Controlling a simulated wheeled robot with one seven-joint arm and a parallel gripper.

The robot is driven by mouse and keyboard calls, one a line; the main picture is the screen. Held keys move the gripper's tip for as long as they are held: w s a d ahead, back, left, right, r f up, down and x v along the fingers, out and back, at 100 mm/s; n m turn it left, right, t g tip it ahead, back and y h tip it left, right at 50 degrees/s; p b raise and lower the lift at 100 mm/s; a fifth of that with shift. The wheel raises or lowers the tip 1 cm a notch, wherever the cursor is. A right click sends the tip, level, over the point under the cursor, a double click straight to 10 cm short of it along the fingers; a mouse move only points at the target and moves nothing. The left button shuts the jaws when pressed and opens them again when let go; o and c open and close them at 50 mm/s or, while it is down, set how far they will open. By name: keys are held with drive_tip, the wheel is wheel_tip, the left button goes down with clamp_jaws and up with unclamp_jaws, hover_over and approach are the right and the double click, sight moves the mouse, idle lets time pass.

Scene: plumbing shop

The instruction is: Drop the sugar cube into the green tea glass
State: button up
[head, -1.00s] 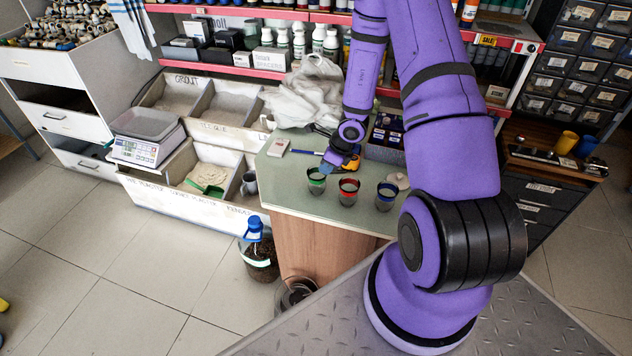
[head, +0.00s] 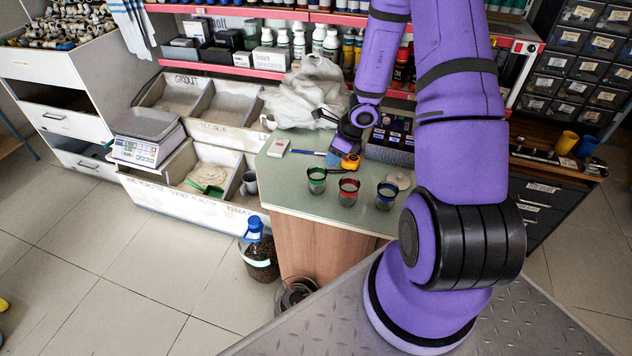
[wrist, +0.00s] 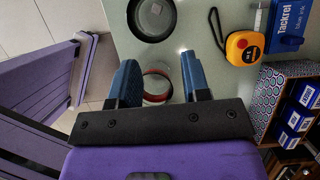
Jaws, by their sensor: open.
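In the head view, the green glass (head: 317,180) stands at the left of a row on the counter. The red glass (head: 348,191) is in the middle and the blue glass (head: 386,195) at the right. My gripper (head: 333,159) is above the counter, behind the glasses in the picture. In the wrist view, my gripper (wrist: 160,72) is open, its blue fingers apart, with the red rim (wrist: 157,99) showing below between them. A dark-rimmed glass (wrist: 152,18) shows beyond the fingers. I cannot make out the sugar cube; a small pale spot shows near the right fingertip.
A yellow tape measure (wrist: 244,48) lies near a blue Tackrel box (wrist: 287,25). A patterned holder (wrist: 268,95) of boxes stands beside them. A pale round dish (head: 399,180) is behind the blue glass. A white bag (head: 308,92) sits at the back. The counter's left front is clear.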

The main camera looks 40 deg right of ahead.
drive_tip(key=shift+v, duration=2.6)
drive_tip(key=s+a+r+n, duration=0.1)
drive_tip(key=a+r+n, duration=0.35)
drive_tip(key=r, duration=0.35)
drive_tip(key=s+a+r+n+t, duration=0.1)
drive_tip(key=a+r+n, duration=0.35)
drive_tip(key=r, duration=0.35)
drive_tip(key=s+a+r+n, duration=0.1)
drive_tip(key=a+r+n, duration=0.3)
drive_tip(key=r+n, duration=0.25)
drive_tip(key=s+a+r+n+h, duration=0.1)
drive_tip(key=s+r+n, duration=0.5)
drive_tip(key=s, duration=0.3)
drive_tip(key=s+a+r+n+h, duration=0.1)
drive_tip(key=s+a+r+n, duration=0.1)
drive_tip(key=s+r+n, duration=0.5)
drive_tip(key=s, duration=0.3)
drive_tip(key=shift+s+a+r+t+h, duration=0.2)
drive_tip(key=shift+r+t+h, duration=0.2)
drive_tip(key=shift+d, duration=0.1)
